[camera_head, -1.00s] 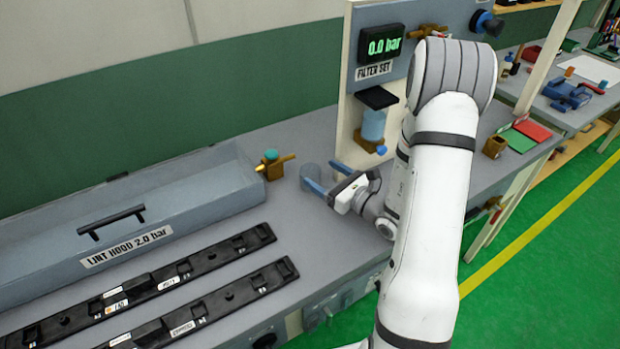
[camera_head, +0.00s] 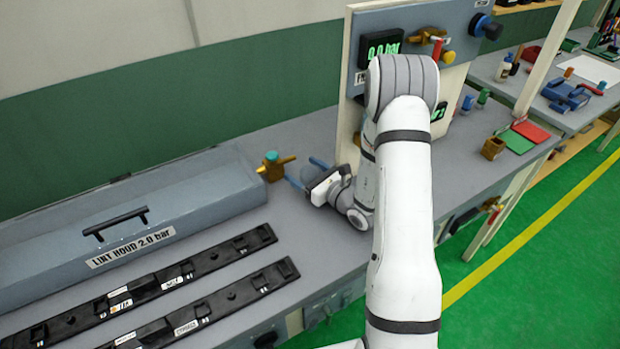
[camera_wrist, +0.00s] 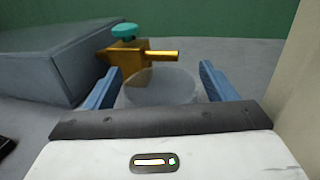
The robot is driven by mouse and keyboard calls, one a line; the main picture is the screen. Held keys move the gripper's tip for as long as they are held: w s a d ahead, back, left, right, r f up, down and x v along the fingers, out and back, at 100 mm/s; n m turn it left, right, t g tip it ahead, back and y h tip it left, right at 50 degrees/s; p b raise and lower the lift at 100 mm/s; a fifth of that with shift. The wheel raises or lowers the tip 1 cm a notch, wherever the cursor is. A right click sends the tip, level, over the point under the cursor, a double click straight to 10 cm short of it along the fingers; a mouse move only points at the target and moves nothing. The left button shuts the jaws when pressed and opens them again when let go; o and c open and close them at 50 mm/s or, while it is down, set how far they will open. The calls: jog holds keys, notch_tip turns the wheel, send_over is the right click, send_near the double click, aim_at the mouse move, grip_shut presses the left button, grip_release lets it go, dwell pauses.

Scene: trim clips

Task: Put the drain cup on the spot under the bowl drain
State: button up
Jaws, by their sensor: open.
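The drain cup (camera_wrist: 160,90), a clear, faintly grey cup, stands on the bench between the blue fingers of my gripper (camera_wrist: 159,72) in the wrist view. The fingers are open, one on each side, with gaps to the cup. In the head view my gripper (camera_head: 304,171) is low over the bench, pointing left towards the brass valve. The cup is hard to make out there, mostly lost behind the gripper. The filter bowl, its drain and the spot below are hidden behind my arm.
A brass valve with a teal knob (camera_head: 271,166) stands just beyond the cup; it also shows in the wrist view (camera_wrist: 128,60). The grey lint hood (camera_head: 130,225) lies to the left. The upright filter panel (camera_head: 352,60) is behind my arm. Black rails (camera_head: 180,275) lie in front.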

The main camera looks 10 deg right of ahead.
jog(key=shift+c, duration=0.6)
jog(key=c, duration=1)
